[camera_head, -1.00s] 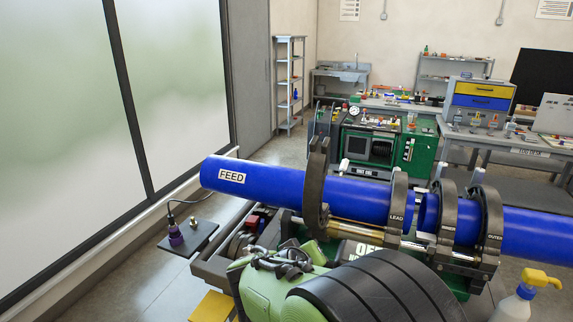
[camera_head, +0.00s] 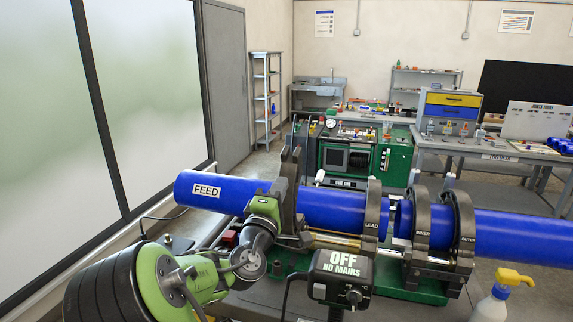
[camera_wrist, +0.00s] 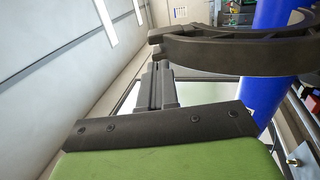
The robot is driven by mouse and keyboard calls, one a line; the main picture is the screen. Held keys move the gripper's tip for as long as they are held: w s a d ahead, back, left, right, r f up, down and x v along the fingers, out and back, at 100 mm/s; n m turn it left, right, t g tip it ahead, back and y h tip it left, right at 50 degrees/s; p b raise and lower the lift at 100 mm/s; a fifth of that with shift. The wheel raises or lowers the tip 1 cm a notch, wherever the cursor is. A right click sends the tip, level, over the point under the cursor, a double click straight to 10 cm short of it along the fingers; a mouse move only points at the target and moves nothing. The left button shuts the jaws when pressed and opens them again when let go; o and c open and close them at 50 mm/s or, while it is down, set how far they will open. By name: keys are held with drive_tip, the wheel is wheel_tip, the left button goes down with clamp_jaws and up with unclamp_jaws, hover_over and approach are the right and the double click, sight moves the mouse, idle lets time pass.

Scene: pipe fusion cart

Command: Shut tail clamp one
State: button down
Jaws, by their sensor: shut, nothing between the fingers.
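The leftmost clamp (camera_head: 290,165), without a readable label, is at the FEED end of the blue pipe (camera_head: 335,208); I take it as tail clamp one. Its dark curved upper arm stands up above the pipe, so it looks open. My gripper (camera_head: 265,200) is in front of the pipe, just left of this clamp, and hides its lower part. In the wrist view, my gripper's dark fingers (camera_wrist: 158,82) are shut and empty. The curved clamp arm (camera_wrist: 235,50) passes just beyond the fingertips, with the pipe (camera_wrist: 262,95) at right. I cannot tell if they touch.
The lead clamp (camera_head: 371,210) and two more clamps (camera_head: 440,225) stand around the pipes to the right. A box reading OFF NO MAINS (camera_head: 341,275) stands in front. A spray bottle (camera_head: 495,300) is at lower right. Frosted panels (camera_head: 45,120) line the left.

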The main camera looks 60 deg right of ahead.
sight(292, 161)
drive_tip(key=p+x, duration=0.2)
drive_tip(key=x, duration=0.4)
drive_tip(key=shift+d+r, duration=0.1)
drive_tip(key=shift+d, duration=0.15)
drive_tip(key=shift+w+d, duration=0.1)
drive_tip(key=shift+d, duration=0.2)
